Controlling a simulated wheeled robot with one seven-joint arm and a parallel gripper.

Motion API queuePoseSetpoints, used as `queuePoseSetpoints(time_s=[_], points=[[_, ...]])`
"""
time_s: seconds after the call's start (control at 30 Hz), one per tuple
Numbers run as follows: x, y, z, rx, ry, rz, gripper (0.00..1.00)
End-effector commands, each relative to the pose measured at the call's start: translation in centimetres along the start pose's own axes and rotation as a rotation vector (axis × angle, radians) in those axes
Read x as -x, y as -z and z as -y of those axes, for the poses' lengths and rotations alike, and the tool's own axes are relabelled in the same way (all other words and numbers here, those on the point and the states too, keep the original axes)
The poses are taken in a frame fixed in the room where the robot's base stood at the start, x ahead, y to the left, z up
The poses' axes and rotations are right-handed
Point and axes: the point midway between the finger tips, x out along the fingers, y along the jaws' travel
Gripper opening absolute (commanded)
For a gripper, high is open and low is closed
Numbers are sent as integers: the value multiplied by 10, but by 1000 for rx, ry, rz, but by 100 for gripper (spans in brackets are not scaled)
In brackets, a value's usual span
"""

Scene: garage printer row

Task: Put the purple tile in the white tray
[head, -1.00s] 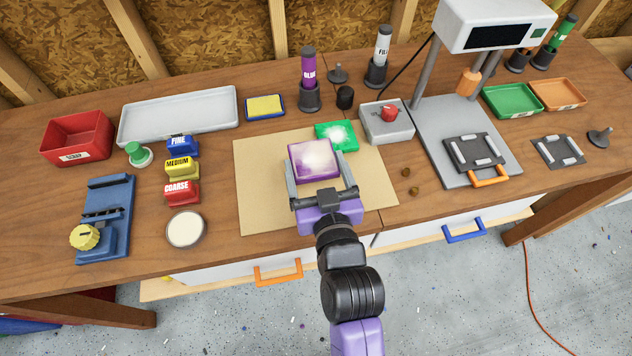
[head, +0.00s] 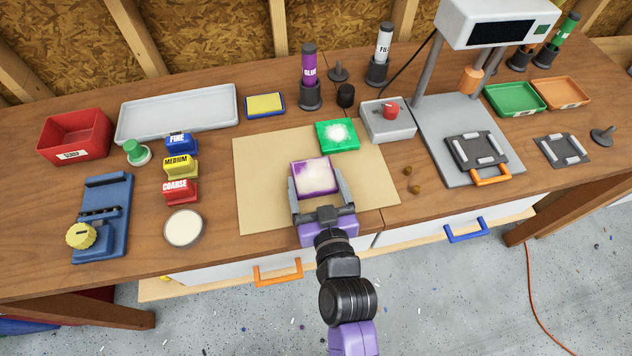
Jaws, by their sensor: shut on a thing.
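The purple tile (head: 314,177) has a whitish patch over most of its top, with purple showing at the edges. My gripper (head: 317,186) is shut on it, one finger at its left side and one at its right. The tile is over the tan mat (head: 262,205); I cannot tell whether it touches the mat. The long white tray (head: 178,114) lies at the back left of the bench and looks empty.
A green tile (head: 337,135) with a white patch lies just behind the purple one. Sanding blocks (head: 180,167), a green-knobbed item (head: 135,151) and a yellow pad (head: 264,105) stand around the tray. A red bin (head: 75,137) is at its left. A grey press (head: 470,140) stands right.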

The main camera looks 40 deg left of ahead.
Motion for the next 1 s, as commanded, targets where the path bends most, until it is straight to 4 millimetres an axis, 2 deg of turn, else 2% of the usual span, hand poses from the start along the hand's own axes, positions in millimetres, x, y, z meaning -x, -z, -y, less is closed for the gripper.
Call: queuePoseSetpoints(time_s=[0.03,0.1,0.13,0.47,0.57,1.0], points=[[0,-2,0,0,0,0,83],[0,-1,0,0,0,0,97],[0,-1,0,0,0,0,100],[1,4,0,0,0,0,100],[12,-1,0,-1,0,2,100],[97,-1,0,-1,0,1,100]])
